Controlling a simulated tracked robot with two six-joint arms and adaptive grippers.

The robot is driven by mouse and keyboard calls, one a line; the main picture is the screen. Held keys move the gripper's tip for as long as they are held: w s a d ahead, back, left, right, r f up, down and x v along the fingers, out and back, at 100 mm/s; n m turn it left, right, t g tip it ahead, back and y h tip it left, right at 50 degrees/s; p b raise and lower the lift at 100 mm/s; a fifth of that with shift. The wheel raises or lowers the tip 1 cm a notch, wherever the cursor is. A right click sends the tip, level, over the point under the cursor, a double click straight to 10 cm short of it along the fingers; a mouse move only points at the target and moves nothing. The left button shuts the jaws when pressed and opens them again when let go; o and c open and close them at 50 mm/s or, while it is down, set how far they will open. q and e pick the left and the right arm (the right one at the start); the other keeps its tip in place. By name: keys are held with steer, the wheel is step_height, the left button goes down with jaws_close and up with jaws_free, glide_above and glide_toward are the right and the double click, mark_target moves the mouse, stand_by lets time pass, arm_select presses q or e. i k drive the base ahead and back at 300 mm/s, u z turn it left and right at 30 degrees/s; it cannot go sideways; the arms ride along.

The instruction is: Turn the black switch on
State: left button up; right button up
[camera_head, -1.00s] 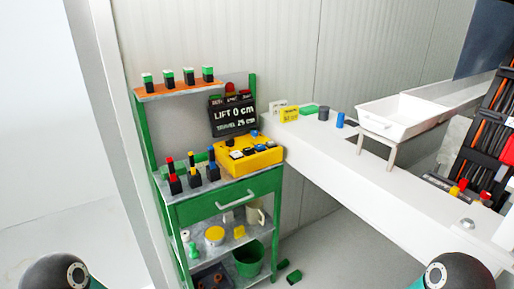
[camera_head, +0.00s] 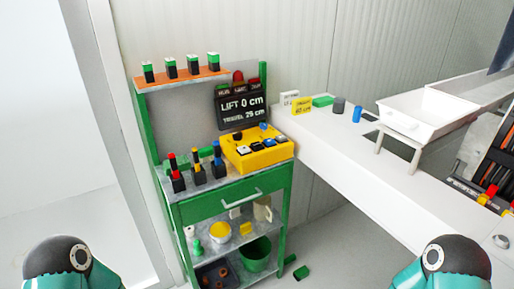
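A yellow control box (camera_head: 262,158) sits on the top of a green metal cart, in front of a black display reading "LIFT 0 cm" (camera_head: 241,104) and "TRAVEL 25 cm". Several small switches or knobs stand on the box's upper face, in black, white and blue. Rounded dark and teal links of my two arms show at the bottom left and bottom right corners, well apart from the box. Neither gripper is in view.
The green cart (camera_head: 228,206) holds red-, yellow- and blue-topped black posts, with green-topped blocks on an orange shelf (camera_head: 181,79). A long white bench (camera_head: 350,175) runs right, bearing a white tray (camera_head: 426,113).

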mark_target(238, 136)
steer(key=z, duration=1.65)
steer(key=i, duration=0.1)
steer(key=u, duration=2.85)
steer(key=k, duration=1)
steer(key=z, duration=0.75)
steer(key=i, duration=1.6)
steer(key=z, duration=0.05)
